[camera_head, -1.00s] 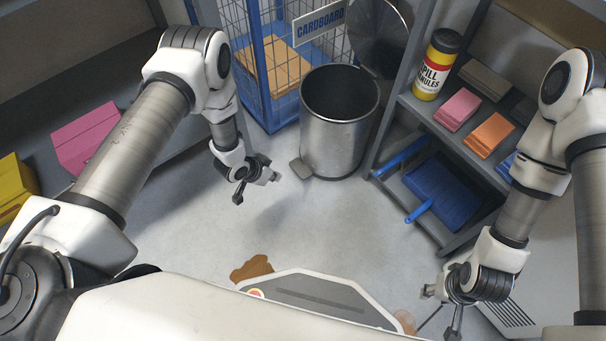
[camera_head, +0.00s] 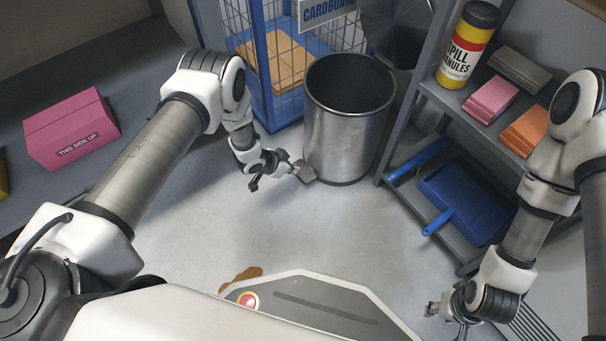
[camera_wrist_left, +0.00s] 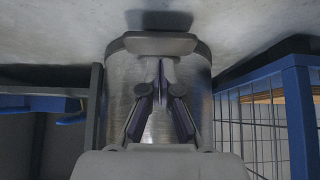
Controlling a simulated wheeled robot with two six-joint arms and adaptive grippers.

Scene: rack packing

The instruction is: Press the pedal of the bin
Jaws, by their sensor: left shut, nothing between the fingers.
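The round steel bin (camera_head: 345,135) stands on the floor with its mouth uncovered. Its round lid (camera_head: 396,32) is raised behind it. The flat pedal (camera_head: 305,173) sticks out low at the bin's front left. My left gripper (camera_head: 290,166) is shut and empty, low beside the pedal. In the left wrist view the pedal (camera_wrist_left: 158,43) lies across the bin's foot, just beyond the shut fingertips (camera_wrist_left: 160,66); I cannot tell whether they touch it. My right gripper (camera_head: 448,318) hangs at the lower right, far from the bin; its fingers are too unclear to tell their state.
A blue wire cage (camera_head: 262,75) with cardboard stands left behind the bin. A grey shelf rack (camera_head: 425,85) with a spill granules can (camera_head: 468,45) and a blue dustpan (camera_head: 462,205) stands right. A pink box (camera_head: 70,130) lies on the left bench.

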